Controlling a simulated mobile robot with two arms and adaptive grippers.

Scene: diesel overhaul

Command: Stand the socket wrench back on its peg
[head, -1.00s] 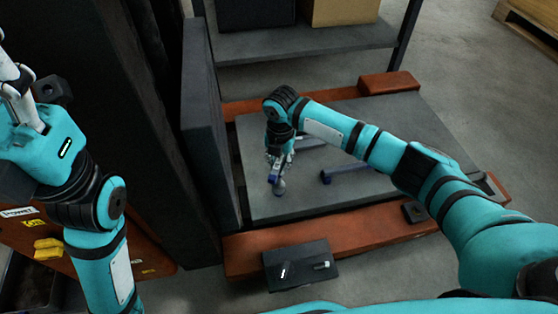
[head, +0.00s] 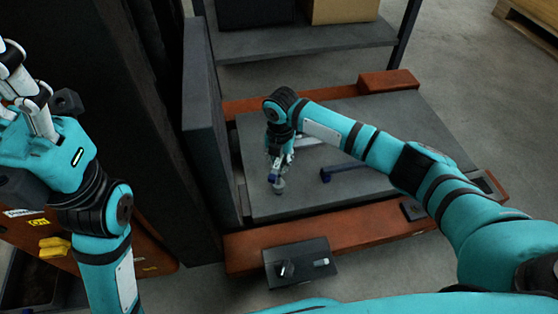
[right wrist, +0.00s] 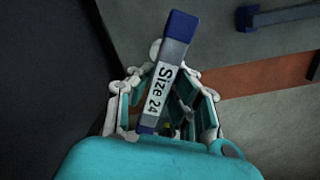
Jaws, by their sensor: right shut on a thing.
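Another blue-ended tool (head: 350,171) lies on the platform right of my right gripper. A dark upright panel (head: 212,130) stands close on the left. An orange beam (head: 375,228) borders the front, with a dark block (head: 300,272) bearing small metal parts before it.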

